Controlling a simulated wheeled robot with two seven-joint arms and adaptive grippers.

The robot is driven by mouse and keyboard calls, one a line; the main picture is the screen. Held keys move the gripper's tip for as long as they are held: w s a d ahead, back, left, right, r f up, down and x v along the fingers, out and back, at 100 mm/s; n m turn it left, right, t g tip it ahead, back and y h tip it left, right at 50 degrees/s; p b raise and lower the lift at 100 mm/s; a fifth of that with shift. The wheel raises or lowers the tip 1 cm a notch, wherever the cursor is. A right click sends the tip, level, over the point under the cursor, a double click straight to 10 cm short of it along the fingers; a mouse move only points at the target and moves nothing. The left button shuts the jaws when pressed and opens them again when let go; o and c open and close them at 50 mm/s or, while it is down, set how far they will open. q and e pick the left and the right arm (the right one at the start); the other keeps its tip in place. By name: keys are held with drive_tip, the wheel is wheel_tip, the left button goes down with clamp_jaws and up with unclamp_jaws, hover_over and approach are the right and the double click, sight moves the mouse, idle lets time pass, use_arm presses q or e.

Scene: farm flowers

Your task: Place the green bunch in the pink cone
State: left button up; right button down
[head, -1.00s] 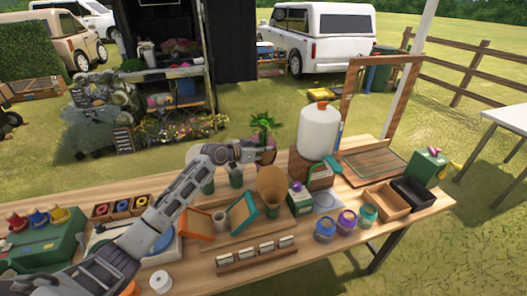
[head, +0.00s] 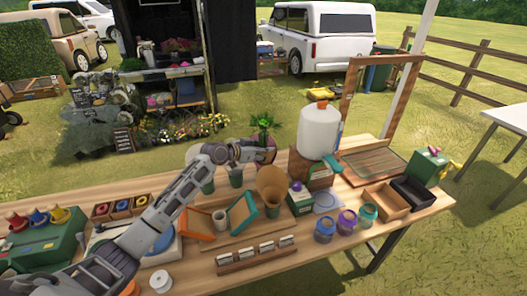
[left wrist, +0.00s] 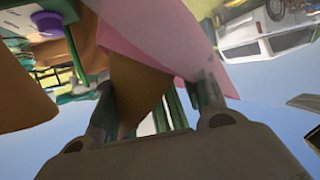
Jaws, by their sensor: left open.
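The green bunch (head: 264,123) stands upright with its leaves just above my left gripper (head: 268,150). The gripper is open around or close beside the stems. In the left wrist view green stems (left wrist: 175,108) show between the fingers (left wrist: 160,95). Pink paper, which looks like the pink cone (left wrist: 192,60), is beside the fingers with brown paper against it. In the head view the gripper hides most of the pink cone, so I cannot tell how deep the stems sit in it. My right gripper is not in view.
A brown cone (head: 271,182) stands in front of the gripper, with a green cup (head: 236,176) to its left. A white tank (head: 319,130) stands to the right. Tilted trays (head: 243,213), jars (head: 346,220) and a label rack (head: 256,257) occupy the table's front.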

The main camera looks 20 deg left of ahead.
use_arm(q)
drive_tip(key=b+v, duration=0.1)
drive_tip(key=v, duration=1.1)
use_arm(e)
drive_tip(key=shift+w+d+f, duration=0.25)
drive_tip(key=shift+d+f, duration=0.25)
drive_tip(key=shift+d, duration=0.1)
use_arm(q)
drive_tip(key=shift+f, duration=0.1)
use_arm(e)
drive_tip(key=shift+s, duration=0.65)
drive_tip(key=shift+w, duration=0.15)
